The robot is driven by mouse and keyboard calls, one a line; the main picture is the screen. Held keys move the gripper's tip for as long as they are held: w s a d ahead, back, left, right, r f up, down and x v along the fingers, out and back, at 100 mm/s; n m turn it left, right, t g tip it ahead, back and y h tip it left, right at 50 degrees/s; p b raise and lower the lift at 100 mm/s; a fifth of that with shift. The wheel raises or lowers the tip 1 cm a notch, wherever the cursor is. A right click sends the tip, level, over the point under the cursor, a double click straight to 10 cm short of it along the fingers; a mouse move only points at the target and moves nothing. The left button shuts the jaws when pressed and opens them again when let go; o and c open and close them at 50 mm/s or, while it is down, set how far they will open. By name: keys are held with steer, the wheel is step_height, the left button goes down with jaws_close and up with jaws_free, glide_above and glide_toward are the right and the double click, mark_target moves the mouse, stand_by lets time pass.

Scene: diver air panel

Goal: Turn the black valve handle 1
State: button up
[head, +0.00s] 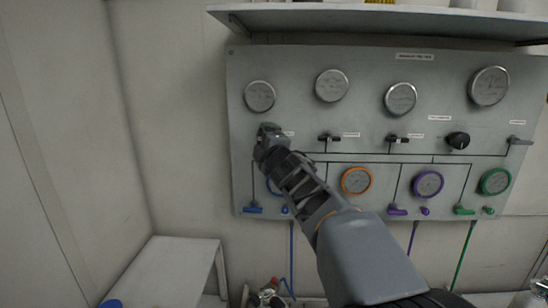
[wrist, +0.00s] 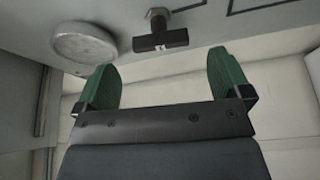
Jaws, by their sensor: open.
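The black valve handle 1 (wrist: 160,40) is a short T-shaped bar with a small white mark, on a metal stem from the grey panel. In the wrist view it lies just beyond my gripper (wrist: 162,60), between the lines of its two green fingers. The fingers are spread apart with nothing between them. In the head view my gripper (head: 268,132) is at the panel's left part, below the leftmost top gauge. There it hides most or all of the handle. I cannot tell whether the fingers touch it.
The grey panel (head: 290,60) carries several gauges. Two similar black handles (head: 329,138) (head: 397,138) and a black knob (head: 458,140) are to the right. A shelf (head: 380,20) juts out above. A white bench (head: 175,265) stands at lower left. In the wrist view, a round gauge (wrist: 84,43) is left of the handle.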

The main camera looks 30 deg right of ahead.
steer(key=s+a, duration=0.1)
steer(key=s, duration=0.7)
steer(key=shift+s+f+p, duration=0.3)
steer(key=shift+s+p, duration=0.05)
steer(key=shift+p, duration=0.05)
steer(key=s+d+f+m+g+h, duration=0.2)
steer(key=f+m+g, duration=0.2)
steer(key=f+m, duration=0.2)
steer(key=s+d+f+m+g+h, duration=0.2)
steer(key=f+m+g, duration=0.1)
steer(key=f+m, duration=0.3)
steer(key=s+a+f+m+g+y, duration=0.3)
steer(key=s+a+f+g+y, duration=0.3)
steer(key=s+a+f, duration=0.5)
steer(key=a+f+g, duration=0.1)
steer(key=a+f, duration=0.2)
steer(key=f, duration=0.1)
steer(key=shift+s+g, duration=0.3)
steer(key=shift+s, duration=0.1)
steer(key=shift+a+r, duration=0.2)
steer(key=shift+a, duration=0.2)
